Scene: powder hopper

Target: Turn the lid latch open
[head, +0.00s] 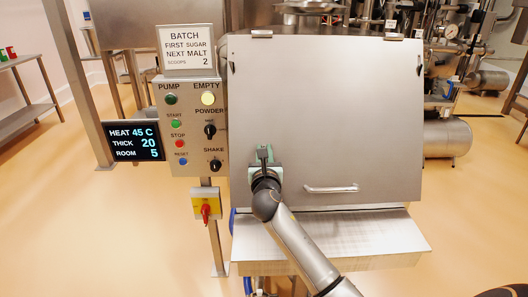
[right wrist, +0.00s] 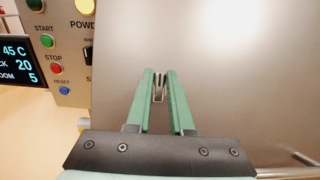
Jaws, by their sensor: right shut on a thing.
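The large steel lid (head: 325,115) of the hopper is closed and fills the middle of the head view. My right gripper (head: 264,154) is at the lid's lower left part. In the right wrist view its green fingers (right wrist: 160,74) are closed around a small metal latch (right wrist: 159,87), which stands out from the lid between them. In the head view the latch is mostly hidden by the gripper. My left gripper is not in view.
A bar handle (head: 331,189) is on the lid right of my gripper. A control panel (head: 190,128) with buttons and knobs stands close on the left, with a yellow-and-red switch (head: 206,206) below it. A steel shelf (head: 325,235) juts out under the lid.

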